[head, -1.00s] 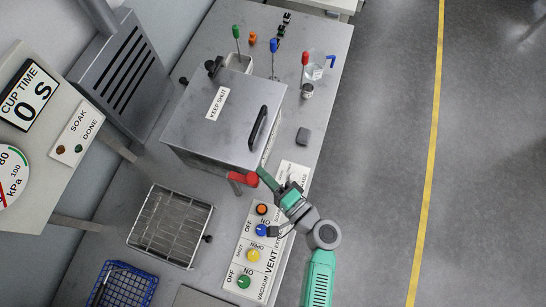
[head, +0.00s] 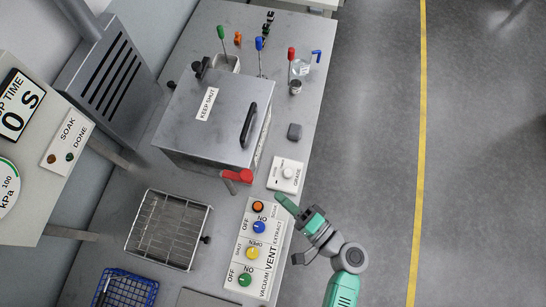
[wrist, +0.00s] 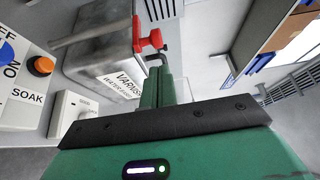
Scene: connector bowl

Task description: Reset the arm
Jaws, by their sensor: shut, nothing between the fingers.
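My gripper (head: 279,197) is green and shut, with nothing between its fingers. In the head view it is at the right edge of the bench, just below the white grade dial box (head: 287,175) and right of the button panel (head: 249,285). In the wrist view the shut fingers (wrist: 159,85) point toward the metal tank (wrist: 100,45). The red handle (head: 237,176) at the tank's front corner is apart from the fingers in the head view; it also shows in the wrist view (wrist: 149,40).
The tank (head: 215,110) has a closed lid marked KEEP SHUT. A wire rack (head: 168,230) and a blue basket (head: 125,288) are at lower left.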

